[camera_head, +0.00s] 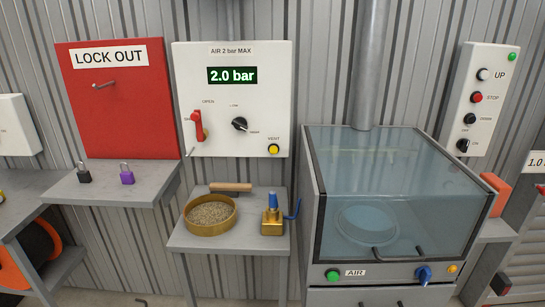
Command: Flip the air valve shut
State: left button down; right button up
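The white air panel (225,170) hangs on the wall left of centre, headed "AIR 2 bar MAX". Its green display (232,75) reads "2.0 bar". The air valve's red lever (197,125) is on the panel's left side and stands roughly upright, below the word "OPEN". A second label to its left is partly hidden by the lever. A brass-coloured part shows beside the lever. A black knob (239,124) and a yellow "VENT" button (273,149) are to its right. Neither of my grippers shows in the head view.
Below the panel, a small grey shelf (225,241) holds a brass-rimmed tray of grains (210,215), a wooden-handled tool (230,187) and a brass fitting with blue parts (272,215). A red lock-out board (118,110) is left; a glass-topped cabinet (395,195) is right.

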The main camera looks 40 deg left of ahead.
aim_at(196, 117)
jog(key=u, duration=1.6)
